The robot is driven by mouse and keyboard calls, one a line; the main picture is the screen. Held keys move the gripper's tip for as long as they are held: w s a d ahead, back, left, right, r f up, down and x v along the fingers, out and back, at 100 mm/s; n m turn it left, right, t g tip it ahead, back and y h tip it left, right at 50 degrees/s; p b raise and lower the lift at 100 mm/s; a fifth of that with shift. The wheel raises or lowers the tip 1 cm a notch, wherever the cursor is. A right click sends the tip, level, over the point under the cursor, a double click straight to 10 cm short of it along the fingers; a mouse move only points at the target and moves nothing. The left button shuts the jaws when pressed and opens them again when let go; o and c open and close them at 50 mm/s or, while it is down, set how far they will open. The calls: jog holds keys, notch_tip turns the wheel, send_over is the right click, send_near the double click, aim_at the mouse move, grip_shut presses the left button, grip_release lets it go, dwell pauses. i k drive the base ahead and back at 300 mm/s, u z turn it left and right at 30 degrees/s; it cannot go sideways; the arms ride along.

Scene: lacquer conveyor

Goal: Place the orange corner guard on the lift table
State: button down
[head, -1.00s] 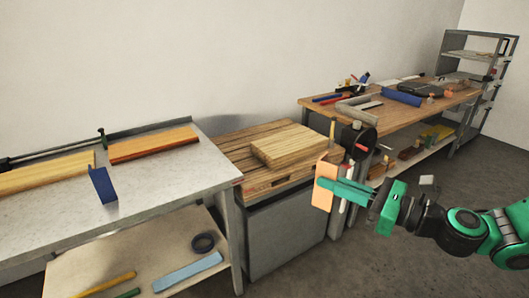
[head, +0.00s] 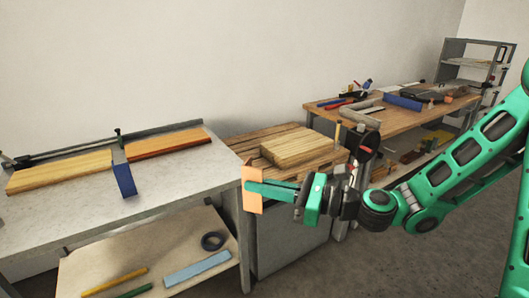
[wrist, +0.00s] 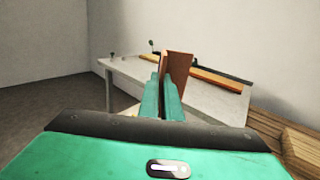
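The orange corner guard (head: 251,203) is an L-shaped piece held upright at the tips of my gripper (head: 268,189). In the wrist view the guard (wrist: 180,65) stands at the far end of the two green fingers (wrist: 163,88), which are close together on it. What looks like the lift table has a slatted wooden top (head: 250,144) and a grey body, with a thick wooden board (head: 298,147) on it. The guard is in front of this table's left front corner in the head view, apparently clear of any surface. My fingers hide part of the guard.
A grey metal bench (head: 75,208) stands at left with wooden strips and a blue corner piece (head: 124,181); its lower shelf holds a tape roll (head: 213,241). A wooden workbench (head: 342,121) with tools stands at right. Floor is open in front at right.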

aim_at(272, 171)
jog(key=u, duration=0.05)
jog(key=i, duration=1)
jog(key=z, duration=0.05)
